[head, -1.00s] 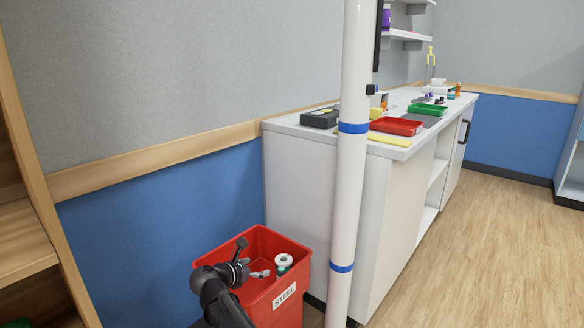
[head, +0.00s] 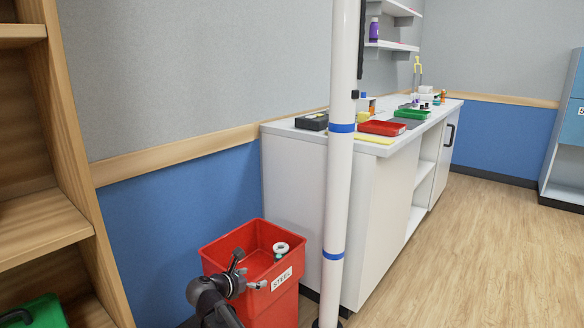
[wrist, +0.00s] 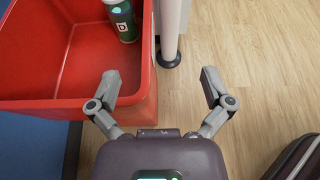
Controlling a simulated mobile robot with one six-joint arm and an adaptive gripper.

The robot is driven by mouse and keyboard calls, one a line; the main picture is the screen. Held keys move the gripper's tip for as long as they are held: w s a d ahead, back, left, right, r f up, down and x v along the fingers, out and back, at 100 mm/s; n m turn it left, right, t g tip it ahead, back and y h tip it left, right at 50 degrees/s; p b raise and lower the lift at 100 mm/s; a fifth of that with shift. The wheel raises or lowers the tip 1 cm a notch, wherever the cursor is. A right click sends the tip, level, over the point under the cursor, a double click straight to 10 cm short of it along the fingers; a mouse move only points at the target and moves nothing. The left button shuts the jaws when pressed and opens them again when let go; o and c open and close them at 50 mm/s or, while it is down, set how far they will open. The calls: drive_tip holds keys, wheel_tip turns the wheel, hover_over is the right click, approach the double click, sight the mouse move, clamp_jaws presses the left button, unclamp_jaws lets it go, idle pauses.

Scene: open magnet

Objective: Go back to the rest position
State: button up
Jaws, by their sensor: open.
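My gripper (head: 250,273) is at the near side of the red bin marked STEEL (head: 284,296) in the head view. In the wrist view my gripper (wrist: 160,88) has its two fingers wide apart with nothing between them. The left finger shows over the near right corner of the red bin (wrist: 147,95), and the right finger shows over the wood floor. A green can marked D (wrist: 122,20) is inside the bin, and a white ring-shaped top (head: 281,248) shows there in the head view.
A white post with blue bands (head: 336,190) stands right beside the bin. Behind it is a white counter (head: 385,215) with a red tray (head: 383,128) and a green tray (head: 411,113). A wooden shelf (head: 40,228) stands at left. The floor (head: 450,260) at right is clear.

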drive_tip(key=s+d+f+m+g+y+p, duration=0.1)
drive_tip(key=s+d+f+m+g, duration=0.2)
drive_tip(key=d+m, duration=0.5)
drive_tip(key=s+d+f+m+g+y+p, duration=0.1)
drive_tip(key=s+d+f+m+g+p, duration=0.25)
drive_tip(key=d, duration=0.75)
drive_tip(key=s+d+m+g+y, duration=0.4)
drive_tip(key=s+d+m+y, duration=0.5)
drive_tip(key=m, duration=0.8)
wheel_tip(320, 180, up, 38)
drive_tip(key=s+h+p, duration=0.2)
drive_tip(key=p, duration=3.6)
drive_tip(key=shift+d+r+p, duration=0.15)
drive_tip(key=shift+d+p, duration=0.25)
